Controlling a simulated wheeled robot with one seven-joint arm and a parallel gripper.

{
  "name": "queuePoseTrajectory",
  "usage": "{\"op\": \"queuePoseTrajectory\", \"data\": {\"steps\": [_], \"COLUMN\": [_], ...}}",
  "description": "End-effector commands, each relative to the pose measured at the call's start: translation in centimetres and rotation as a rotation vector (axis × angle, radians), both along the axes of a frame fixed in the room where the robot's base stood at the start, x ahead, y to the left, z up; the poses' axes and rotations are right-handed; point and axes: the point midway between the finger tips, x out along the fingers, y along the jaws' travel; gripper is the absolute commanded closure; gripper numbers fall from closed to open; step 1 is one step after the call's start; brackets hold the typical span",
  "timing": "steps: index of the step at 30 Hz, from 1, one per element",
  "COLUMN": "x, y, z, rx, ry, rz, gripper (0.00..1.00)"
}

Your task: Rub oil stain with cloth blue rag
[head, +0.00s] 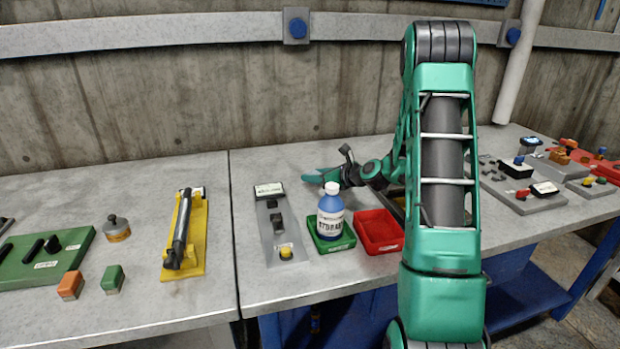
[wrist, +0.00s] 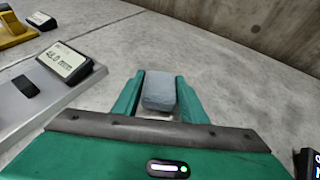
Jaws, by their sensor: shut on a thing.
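My gripper (head: 312,178) reaches leftward low over the back of the grey bench, behind the blue bottle. In the wrist view my gripper (wrist: 159,82) has its two green fingers on either side of a grey-blue folded block, which looks like the blue rag (wrist: 158,92). The fingers are shut on it. Bare bench top lies beyond the rag. Whether the rag touches the bench, I cannot tell. The rag cannot be made out in the head view. No oil stain can be made out in either view.
A blue bottle (head: 331,214) stands in a green tray (head: 349,241) beside a red tray (head: 379,232). A grey gauge plate (head: 267,232) lies left of them, then a yellow fixture (head: 194,255). The concrete wall (head: 200,105) bounds the back.

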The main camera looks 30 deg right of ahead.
Motion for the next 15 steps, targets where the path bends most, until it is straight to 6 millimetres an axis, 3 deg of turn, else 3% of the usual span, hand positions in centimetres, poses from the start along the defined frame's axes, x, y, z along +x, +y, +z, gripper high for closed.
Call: {"op": "queuePoseTrajectory", "data": {"steps": [15], "x": [0.07], "y": [0.19], "z": [-0.47], "rx": [0.001], "ry": [0.0], "rz": [0.003], "gripper": [0.87]}}
